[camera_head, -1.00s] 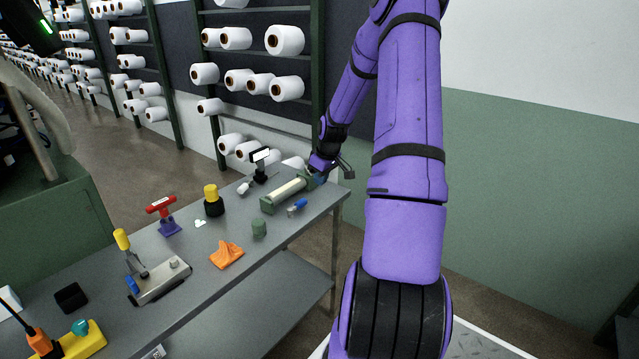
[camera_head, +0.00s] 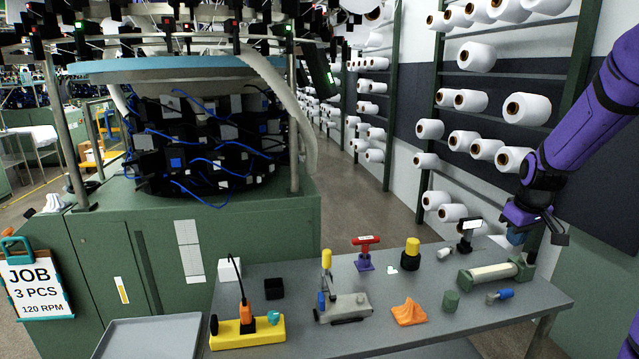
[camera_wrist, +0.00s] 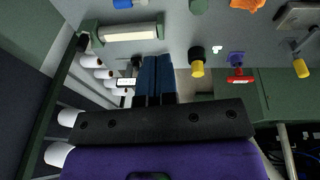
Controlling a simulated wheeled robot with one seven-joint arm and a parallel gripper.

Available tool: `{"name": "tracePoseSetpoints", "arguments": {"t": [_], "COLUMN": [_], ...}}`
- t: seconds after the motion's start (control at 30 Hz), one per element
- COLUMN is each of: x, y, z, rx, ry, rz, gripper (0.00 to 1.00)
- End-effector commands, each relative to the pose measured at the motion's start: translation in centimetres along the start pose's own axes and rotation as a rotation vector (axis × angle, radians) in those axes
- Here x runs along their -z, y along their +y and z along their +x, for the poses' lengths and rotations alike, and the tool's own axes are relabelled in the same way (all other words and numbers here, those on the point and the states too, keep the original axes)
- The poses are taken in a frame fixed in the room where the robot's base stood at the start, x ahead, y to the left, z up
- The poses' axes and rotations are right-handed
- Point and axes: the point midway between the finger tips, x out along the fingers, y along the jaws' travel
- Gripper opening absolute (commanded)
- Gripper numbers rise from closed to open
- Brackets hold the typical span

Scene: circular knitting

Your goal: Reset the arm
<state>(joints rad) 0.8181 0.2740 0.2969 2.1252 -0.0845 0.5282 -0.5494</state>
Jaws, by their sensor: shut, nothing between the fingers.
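My purple arm (camera_head: 590,120) reaches in from the right edge in the head view. My gripper (camera_head: 515,237) hangs at the back right end of the grey workbench (camera_head: 390,338), just behind and above the green roller stand with a cream roller (camera_head: 495,271). In the wrist view the blue fingers of my gripper (camera_wrist: 155,65) lie side by side, shut and empty. The roller stand also shows there (camera_wrist: 128,33), up and to the left of the fingers.
The bench holds an orange cloth (camera_head: 409,312), a green cylinder (camera_head: 451,301), a blue-handled tool (camera_head: 500,296), a yellow-topped black pot (camera_head: 411,253), a red-handled tool (camera_head: 366,252) and a yellow block (camera_head: 247,332). Yarn racks (camera_head: 466,130) stand behind; a green knitting machine (camera_head: 240,225) stands left.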

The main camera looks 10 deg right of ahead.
Motion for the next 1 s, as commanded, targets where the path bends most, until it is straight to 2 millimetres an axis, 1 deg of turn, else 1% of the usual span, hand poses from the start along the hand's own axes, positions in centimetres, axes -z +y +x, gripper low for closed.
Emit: {"name": "tracePoseSetpoints", "arguments": {"t": [0.03, 0.23, 0.4, 0.47, 0.6, 0.7, 0.9, 1.0], "x": [0.3, -0.1, -1.6, -2.4, -4.5, -6.4, -10.7, -13.0], "y": [-1.6, -7.3, -11.9, -13.5, -16.9, -19.1, -22.9, -24.4], "z": [-1.9, -7.9, -12.4, -13.8, -17.0, -18.9, -21.9, -23.0], "rx": [-0.015, -0.051, -0.068, -0.07, -0.069, -0.06, -0.022, 0.006], "ry": [0.005, 0.024, 0.055, 0.067, 0.103, 0.13, 0.186, 0.212], "rz": [-0.008, -0.004, 0.008, 0.014, 0.028, 0.038, 0.062, 0.074], "gripper": [0.0, 0.0, 0.0, 0.0, 0.0, 0.0, 0.0, 0.0]}}
